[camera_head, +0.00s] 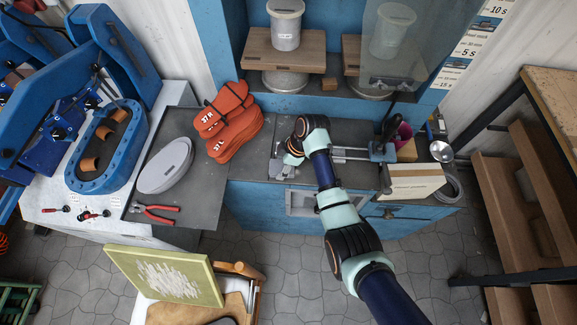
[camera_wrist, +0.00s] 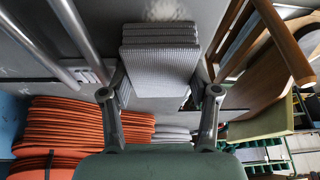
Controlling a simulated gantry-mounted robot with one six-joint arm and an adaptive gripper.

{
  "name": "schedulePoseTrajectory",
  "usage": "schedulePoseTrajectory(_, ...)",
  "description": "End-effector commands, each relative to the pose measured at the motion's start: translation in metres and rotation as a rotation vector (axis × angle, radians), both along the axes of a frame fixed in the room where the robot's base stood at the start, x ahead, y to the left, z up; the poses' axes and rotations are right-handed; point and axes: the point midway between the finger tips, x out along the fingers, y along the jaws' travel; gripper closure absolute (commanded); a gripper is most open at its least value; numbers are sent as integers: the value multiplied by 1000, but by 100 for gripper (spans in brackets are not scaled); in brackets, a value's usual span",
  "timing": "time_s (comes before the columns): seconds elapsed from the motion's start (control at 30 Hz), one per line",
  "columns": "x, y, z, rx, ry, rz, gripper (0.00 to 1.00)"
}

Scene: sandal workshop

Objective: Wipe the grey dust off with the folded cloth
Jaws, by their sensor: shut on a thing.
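The folded cloth (camera_wrist: 158,65) is a thick grey checked stack of several layers in the wrist view. My gripper (camera_wrist: 162,92) is shut on it, one finger on each side. A pale, powdery patch of dust (camera_wrist: 168,9) lies on the dark grey worktop just beyond the cloth's far edge, at the top of the wrist view. In the head view my gripper (camera_head: 283,168) is low over the left part of the middle worktop. My arm and wrist hide most of the cloth and dust there. I cannot tell whether the cloth touches the worktop.
Metal rails (camera_head: 350,153) run right of my gripper. Orange sandal soles (camera_head: 232,120) are stacked to its left, with a grey oval pad (camera_head: 166,166) and red pliers (camera_head: 158,213) further left. A cardboard box (camera_head: 412,182) stands at right. A blue frame with shelves (camera_head: 285,52) rises behind.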

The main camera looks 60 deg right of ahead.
Motion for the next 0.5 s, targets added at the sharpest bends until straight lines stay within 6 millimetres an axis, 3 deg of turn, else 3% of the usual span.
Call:
schedulePoseTrajectory(0.2, 5, 3, 2, 0, -16, 9, 96)
schedulePoseTrajectory(0.5, -23, -8, 5, 1, -14, 8, 96)
